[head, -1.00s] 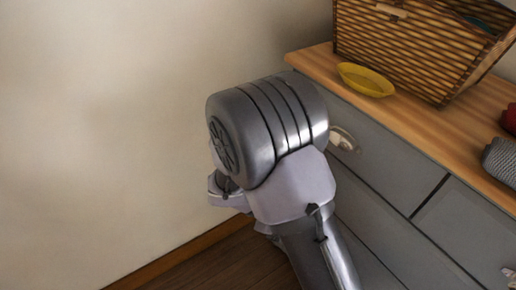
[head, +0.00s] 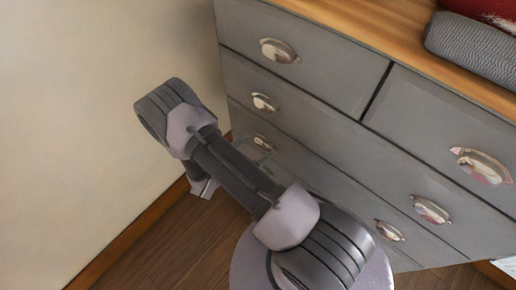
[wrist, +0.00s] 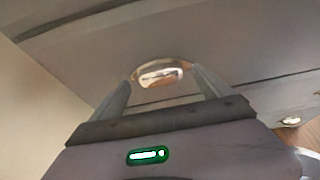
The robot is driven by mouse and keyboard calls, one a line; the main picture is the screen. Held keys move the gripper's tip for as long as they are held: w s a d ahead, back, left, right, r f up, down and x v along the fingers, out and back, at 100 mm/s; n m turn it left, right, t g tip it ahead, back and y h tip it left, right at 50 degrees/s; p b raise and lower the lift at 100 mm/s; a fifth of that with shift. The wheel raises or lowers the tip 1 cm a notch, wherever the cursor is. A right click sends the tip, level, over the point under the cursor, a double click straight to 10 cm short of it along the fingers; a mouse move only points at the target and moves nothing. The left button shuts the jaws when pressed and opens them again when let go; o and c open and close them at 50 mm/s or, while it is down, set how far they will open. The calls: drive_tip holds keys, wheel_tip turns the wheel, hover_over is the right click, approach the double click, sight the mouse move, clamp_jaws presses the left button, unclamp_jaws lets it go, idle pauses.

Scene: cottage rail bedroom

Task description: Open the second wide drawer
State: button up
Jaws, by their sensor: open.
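The grey dresser's second wide drawer, the lower of two wide rows seen in the head view, has a left metal cup handle (head: 263,142) and a right one (head: 389,230). My arm reaches left and low beside the dresser front, and my gripper is mostly hidden behind it, near the left handle. In the wrist view my gripper (wrist: 161,76) is open, with a shiny cup handle (wrist: 160,72) framed between its fingertips. The fingers are not closed on it, and contact cannot be told. The drawer looks shut.
The first wide drawer's handles (head: 265,102) are above, and two smaller drawers form the top row. Another handle (wrist: 291,121) shows at lower right in the wrist view. The cream wall (head: 70,110) stands close on the left. Wooden floor (head: 165,245) is clear in front.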

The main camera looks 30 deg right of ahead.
drive_tip(key=shift+x, duration=0.85)
